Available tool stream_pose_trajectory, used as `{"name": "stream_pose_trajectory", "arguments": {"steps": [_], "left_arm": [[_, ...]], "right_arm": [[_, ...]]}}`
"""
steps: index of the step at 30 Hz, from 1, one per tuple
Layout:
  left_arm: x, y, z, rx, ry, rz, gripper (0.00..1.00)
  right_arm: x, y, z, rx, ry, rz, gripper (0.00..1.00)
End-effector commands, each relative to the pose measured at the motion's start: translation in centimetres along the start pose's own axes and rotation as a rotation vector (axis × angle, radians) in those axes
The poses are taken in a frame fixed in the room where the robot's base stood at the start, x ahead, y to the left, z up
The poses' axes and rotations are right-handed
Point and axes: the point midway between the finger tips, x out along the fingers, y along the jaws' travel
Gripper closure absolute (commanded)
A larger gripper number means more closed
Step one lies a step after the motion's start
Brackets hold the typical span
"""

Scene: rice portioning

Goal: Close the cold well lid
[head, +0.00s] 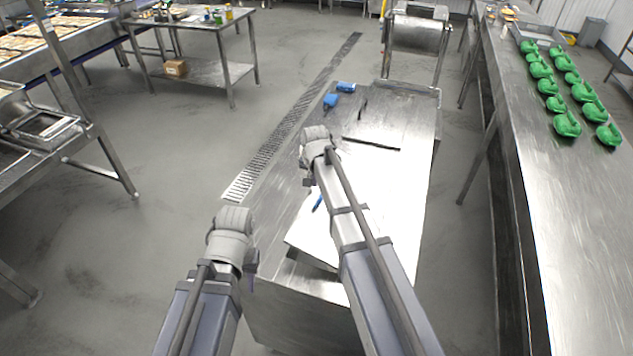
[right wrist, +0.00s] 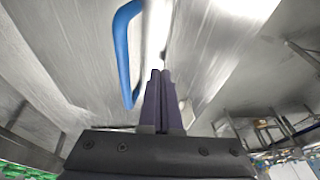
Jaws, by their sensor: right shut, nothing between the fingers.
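The steel cold well unit (head: 268,215) stands in front of me in the head view. A bright lid panel (head: 300,237) lies at its near end, partly hidden by my right arm; a dark gap shows under its near edge. A blue bar handle (head: 318,203) shows beside my right arm. In the right wrist view, the blue handle (right wrist: 125,50) is on a steel panel, left of my right gripper (right wrist: 161,75). Its fingers are together and empty, apart from the handle. My left gripper (head: 252,284) hangs at the unit's near left; its fingers are mostly hidden.
A flat steel panel (head: 375,128) and small blue items (head: 331,100) are at the unit's far end. A long counter (head: 540,190) with several green scoop-like items (head: 567,124) runs along the right. Open floor (head: 150,230) lies left, with a floor drain (head: 280,135).

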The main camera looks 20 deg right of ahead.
Motion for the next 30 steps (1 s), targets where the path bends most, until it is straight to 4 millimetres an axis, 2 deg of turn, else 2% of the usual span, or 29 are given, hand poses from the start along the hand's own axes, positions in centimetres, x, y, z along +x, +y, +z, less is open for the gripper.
{"name": "stream_pose_trajectory", "arguments": {"steps": [2,14,17,22,30], "left_arm": [[0.7,0.1,0.0,0.0,0.0,0.0,0.65],[0.8,0.1,-0.1,-0.001,0.0,0.0,0.65],[2.0,0.2,-0.1,-0.001,0.0,0.0,0.65],[4.9,0.5,-0.3,-0.002,0.0,0.0,0.65],[9.0,0.9,-0.5,-0.002,0.0,0.0,0.65]], "right_arm": [[0.7,-0.1,0.2,0.0,0.0,0.0,1.0],[0.9,-0.3,0.2,-0.002,0.0,0.004,1.0],[2.1,-0.7,0.5,-0.014,-0.003,0.031,1.0],[5.2,-1.6,1.3,-0.046,-0.007,0.132,1.0],[9.0,-2.0,2.6,-0.077,-0.01,0.249,1.0]]}}
